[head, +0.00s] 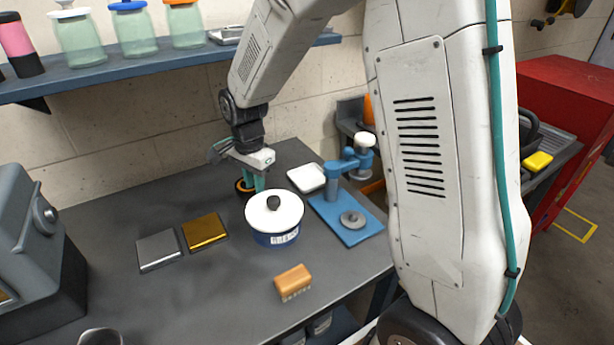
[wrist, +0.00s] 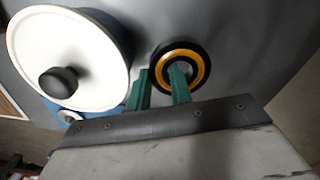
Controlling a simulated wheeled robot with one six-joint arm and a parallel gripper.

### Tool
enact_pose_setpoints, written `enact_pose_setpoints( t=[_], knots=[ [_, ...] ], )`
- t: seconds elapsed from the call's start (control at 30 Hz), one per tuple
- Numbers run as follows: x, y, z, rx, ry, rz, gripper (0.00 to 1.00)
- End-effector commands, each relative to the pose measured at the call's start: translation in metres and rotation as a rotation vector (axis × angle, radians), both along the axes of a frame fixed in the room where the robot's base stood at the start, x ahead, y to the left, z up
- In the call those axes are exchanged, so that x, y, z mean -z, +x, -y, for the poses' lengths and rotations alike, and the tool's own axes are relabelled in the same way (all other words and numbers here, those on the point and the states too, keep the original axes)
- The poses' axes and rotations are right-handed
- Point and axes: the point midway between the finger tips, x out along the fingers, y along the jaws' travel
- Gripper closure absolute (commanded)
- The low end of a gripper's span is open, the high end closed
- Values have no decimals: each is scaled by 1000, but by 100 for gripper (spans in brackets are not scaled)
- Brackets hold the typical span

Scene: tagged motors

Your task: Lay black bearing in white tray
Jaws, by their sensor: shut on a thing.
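The black bearing (head: 241,188), a black ring with an orange inner band, is behind the white-lidded pot in the head view, partly hidden by my fingers. It also shows in the wrist view (wrist: 203,66). My gripper (head: 257,182) is shut on the bearing's rim, one finger inside the hole and one outside. Its green fingers also show in the wrist view (wrist: 161,80). I cannot tell whether the bearing touches the table. The white tray (head: 307,178) lies to the right of my gripper, and its visible floor is empty.
The blue pot with a white lid (head: 274,210) stands close in front of my gripper. A blue press (head: 345,220) stands right of the pot, beside the tray. A brush (head: 293,281), a gold plate (head: 205,232) and a silver plate (head: 158,250) lie nearer. A shelf (head: 150,62) holds jars above.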

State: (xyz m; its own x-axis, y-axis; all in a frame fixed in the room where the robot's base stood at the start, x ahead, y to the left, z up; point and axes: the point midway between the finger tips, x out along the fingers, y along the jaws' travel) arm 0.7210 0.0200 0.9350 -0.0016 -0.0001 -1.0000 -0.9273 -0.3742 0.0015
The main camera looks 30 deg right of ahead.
Motion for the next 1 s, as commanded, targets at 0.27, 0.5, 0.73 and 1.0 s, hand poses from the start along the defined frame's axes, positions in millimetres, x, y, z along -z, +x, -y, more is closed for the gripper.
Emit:
enact_pose_setpoints(
  t=[0.27, 0.5, 0.73, 1.0],
  knots=[
    [0, 0, 69, 13, -1, 1, 100],
    [0, 0, 132, 11, 0, 2, 100],
    [0, 0, 171, 5, 0, 2, 100],
    [17, -1, 176, 1, 1, -1, 100]
  ],
)
